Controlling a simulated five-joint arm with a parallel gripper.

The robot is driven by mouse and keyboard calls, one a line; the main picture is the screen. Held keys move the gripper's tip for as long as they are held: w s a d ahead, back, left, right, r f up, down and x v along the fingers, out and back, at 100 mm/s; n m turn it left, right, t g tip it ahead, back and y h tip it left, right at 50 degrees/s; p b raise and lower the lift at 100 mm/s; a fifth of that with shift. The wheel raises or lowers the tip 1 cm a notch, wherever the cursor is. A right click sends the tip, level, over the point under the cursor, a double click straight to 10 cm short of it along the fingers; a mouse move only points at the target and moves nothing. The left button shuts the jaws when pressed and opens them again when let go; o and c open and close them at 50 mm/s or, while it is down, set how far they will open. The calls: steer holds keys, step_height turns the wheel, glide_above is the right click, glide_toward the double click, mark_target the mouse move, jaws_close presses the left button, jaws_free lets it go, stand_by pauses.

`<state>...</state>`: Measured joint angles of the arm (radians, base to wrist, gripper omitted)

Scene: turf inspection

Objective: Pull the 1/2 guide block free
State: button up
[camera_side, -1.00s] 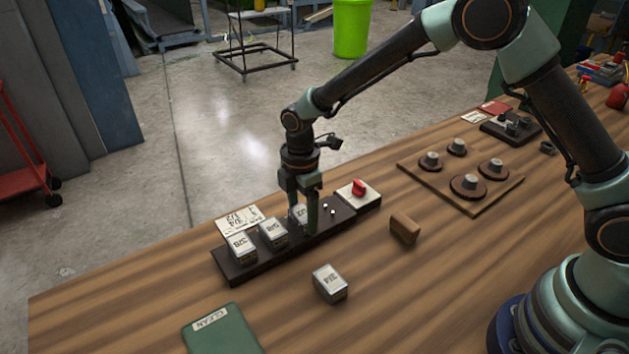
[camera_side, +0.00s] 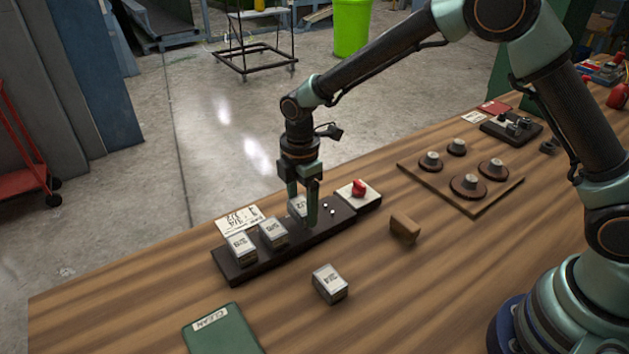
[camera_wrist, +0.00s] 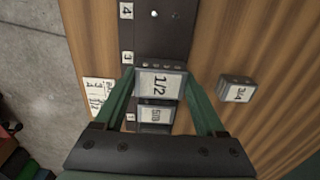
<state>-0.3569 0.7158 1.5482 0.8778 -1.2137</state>
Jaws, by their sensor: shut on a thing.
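The 1/2 guide block (camera_wrist: 161,84) is a light metal block with a dark number label, facing up in the wrist view. In the side view it (camera_side: 299,205) shows between the fingers. My gripper (camera_side: 303,214) is shut on it, one green finger on each side; the wrist view shows both fingers of my gripper (camera_wrist: 162,78) against its sides. The dark rail (camera_side: 318,234) lies below. The block looks raised above its place; whether its underside is fully clear of the rail is hidden by the fingers.
The 5/8 block (camera_side: 273,233) and 3/8 block (camera_side: 239,247) sit on the rail to the left. The 3/4 block (camera_side: 330,283) lies loose on the bench. A red knob (camera_side: 359,188) is at the rail's right end; a brown block (camera_side: 405,229) and green pad (camera_side: 222,332) lie nearby.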

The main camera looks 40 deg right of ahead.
steer(key=shift+r, duration=2.55)
